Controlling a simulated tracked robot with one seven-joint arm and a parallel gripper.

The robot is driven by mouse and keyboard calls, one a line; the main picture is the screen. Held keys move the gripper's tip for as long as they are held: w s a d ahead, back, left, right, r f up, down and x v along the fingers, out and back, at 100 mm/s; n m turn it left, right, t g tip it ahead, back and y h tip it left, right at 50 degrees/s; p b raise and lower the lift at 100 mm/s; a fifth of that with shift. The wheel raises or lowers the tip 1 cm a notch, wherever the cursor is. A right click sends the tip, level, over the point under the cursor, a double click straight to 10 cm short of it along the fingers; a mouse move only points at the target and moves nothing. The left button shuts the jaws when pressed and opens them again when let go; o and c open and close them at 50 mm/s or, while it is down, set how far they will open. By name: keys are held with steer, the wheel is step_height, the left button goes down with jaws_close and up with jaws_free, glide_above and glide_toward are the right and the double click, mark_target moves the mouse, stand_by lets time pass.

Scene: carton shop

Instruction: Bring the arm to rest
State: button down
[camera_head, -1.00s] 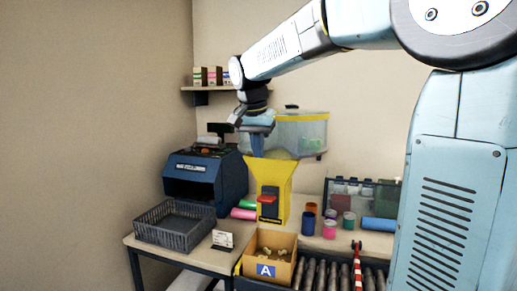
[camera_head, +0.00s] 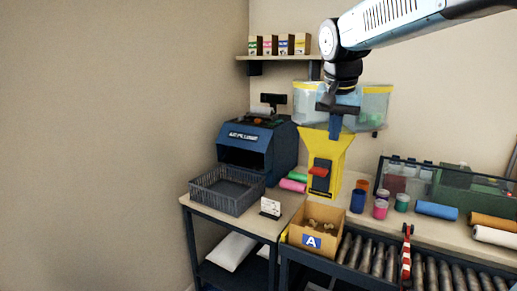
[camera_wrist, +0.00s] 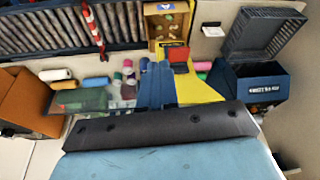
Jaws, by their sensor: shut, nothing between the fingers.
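My arm reaches in from the upper right in the head view, and my gripper (camera_head: 335,128) points down in front of the yellow hopper machine (camera_head: 322,150). Its blue fingers are together and hold nothing. In the wrist view my gripper (camera_wrist: 157,85) shows as blue fingers in the middle, overlapping the yellow machine (camera_wrist: 195,90). I cannot tell from the picture whether the fingertips touch the machine.
A carton marked A (camera_head: 318,228) stands by the roller conveyor (camera_head: 375,258). A grey basket (camera_head: 228,190) and a blue machine (camera_head: 255,148) are at the left. Small jars (camera_head: 381,205) and rolls (camera_head: 437,210) lie right. A shelf (camera_head: 280,57) holds small boxes.

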steer(key=s+d+f+n+t, duration=0.1)
steer(key=s+f, duration=0.3)
steer(key=s, duration=0.5)
steer(key=s+d+f+n+t+y, duration=0.1)
steer(key=s+d+f+n, duration=0.1)
steer(key=s+f, duration=0.3)
steer(key=s+n, duration=0.1)
steer(key=s, duration=0.2)
steer(key=shift+s+d+n, duration=0.15)
steer(key=shift+s+n, duration=0.15)
steer(key=shift+s, duration=0.05)
steer(key=shift+f, duration=0.1)
steer(key=c, duration=1.8)
jaws_free()
stand_by(0.3)
